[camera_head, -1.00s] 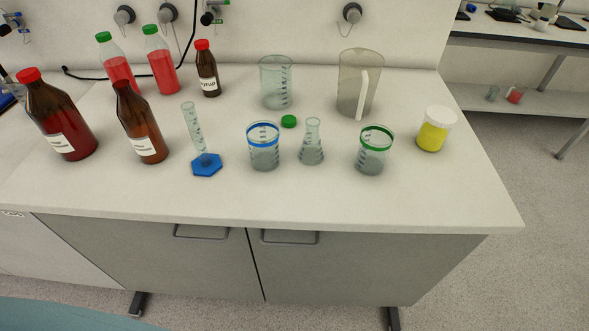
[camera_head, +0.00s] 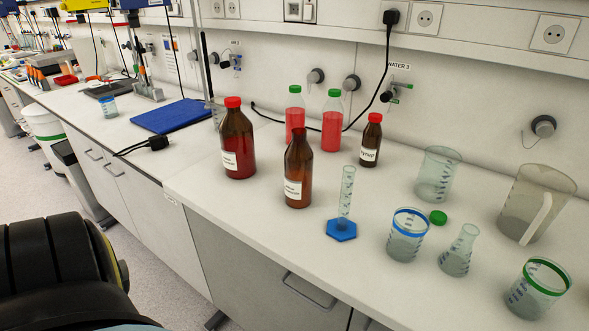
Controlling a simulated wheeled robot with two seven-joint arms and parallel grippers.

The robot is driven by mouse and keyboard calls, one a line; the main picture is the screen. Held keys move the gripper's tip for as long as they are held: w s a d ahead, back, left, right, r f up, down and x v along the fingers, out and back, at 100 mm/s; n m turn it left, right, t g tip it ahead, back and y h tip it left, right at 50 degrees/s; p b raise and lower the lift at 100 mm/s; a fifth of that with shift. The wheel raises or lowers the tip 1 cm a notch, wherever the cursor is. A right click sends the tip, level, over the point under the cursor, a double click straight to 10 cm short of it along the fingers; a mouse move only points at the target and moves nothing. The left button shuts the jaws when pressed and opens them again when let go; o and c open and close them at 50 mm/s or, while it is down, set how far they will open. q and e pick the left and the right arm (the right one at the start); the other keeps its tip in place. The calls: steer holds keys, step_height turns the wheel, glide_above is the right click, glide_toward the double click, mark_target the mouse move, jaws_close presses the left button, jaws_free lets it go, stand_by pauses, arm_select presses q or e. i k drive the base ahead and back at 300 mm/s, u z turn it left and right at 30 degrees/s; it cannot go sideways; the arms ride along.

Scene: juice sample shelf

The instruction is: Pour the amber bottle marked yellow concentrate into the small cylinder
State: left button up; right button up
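An amber bottle (camera_head: 299,172) without a cap stands upright on the bench, its white label too small to read. A larger amber bottle (camera_head: 238,140) with a red cap and dark red contents stands to its left; its label is also unreadable. A small amber bottle (camera_head: 371,141) with a red cap and a label that seems to read "syrup" stands behind to the right. The small cylinder (camera_head: 346,195), clear and graduated on a blue hexagonal base, stands right of the uncapped bottle and looks empty. Neither of my grippers is in view.
Two red-filled bottles with green caps (camera_head: 331,122) stand behind. To the right are a blue-ringed beaker (camera_head: 407,236), a flask (camera_head: 459,251), a green-ringed beaker (camera_head: 537,288), a clear beaker (camera_head: 437,174), a jug (camera_head: 535,204) and a green cap (camera_head: 438,217). The bench front before the bottles is clear.

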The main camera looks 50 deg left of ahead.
mark_target(299, 156)
steer(key=u, duration=1.45)
